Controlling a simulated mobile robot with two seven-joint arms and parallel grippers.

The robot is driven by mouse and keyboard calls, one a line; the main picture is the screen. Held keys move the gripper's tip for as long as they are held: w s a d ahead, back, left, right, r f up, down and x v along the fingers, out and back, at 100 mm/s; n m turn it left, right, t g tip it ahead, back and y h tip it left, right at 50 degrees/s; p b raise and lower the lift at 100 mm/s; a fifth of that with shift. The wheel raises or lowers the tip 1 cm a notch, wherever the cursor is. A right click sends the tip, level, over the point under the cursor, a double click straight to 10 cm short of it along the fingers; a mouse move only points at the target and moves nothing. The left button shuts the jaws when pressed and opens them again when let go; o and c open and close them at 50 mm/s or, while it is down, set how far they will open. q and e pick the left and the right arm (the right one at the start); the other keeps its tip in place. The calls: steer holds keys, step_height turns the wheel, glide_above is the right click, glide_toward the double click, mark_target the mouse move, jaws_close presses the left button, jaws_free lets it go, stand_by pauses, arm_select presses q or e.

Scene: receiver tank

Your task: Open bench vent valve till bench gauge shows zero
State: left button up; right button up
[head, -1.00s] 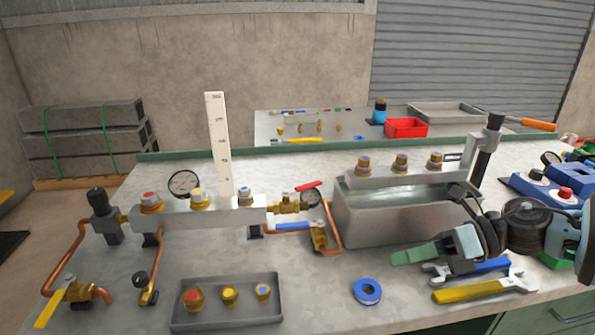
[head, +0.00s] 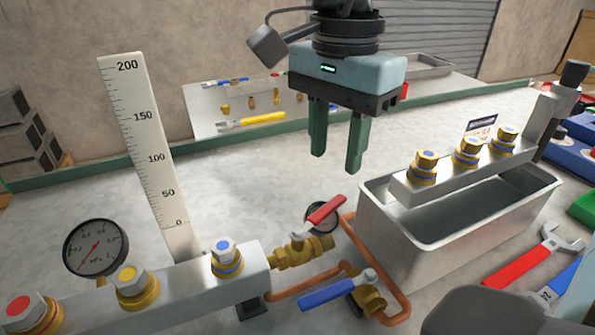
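A valve with a red lever (head: 326,211) sits on brass fittings at the right end of the grey manifold block (head: 190,285). A valve with a blue lever (head: 328,294) sits just in front, on the copper pipe. Which one is the vent valve is not marked. A round gauge (head: 96,248) marked MPa stands behind the block at left; I cannot read its needle surely. A smaller gauge (head: 312,217) is partly hidden behind the red lever. My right gripper (head: 336,160) hangs above and behind the valves, green fingers pointing down, open and empty. My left gripper is out of view.
A white scale (head: 150,155) stands upright behind the block. A metal tank (head: 440,235) with a bar of three brass fittings stands to the right of the valves. Wrenches (head: 525,262) lie at the right.

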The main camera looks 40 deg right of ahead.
mark_target(330, 205)
steer(key=shift+s, duration=0.1)
steer(key=shift+f, duration=0.4)
step_height(330, 205, down, 7)
steer(key=shift+r+b, duration=0.1)
steer(key=shift+b, duration=0.45)
jaws_close()
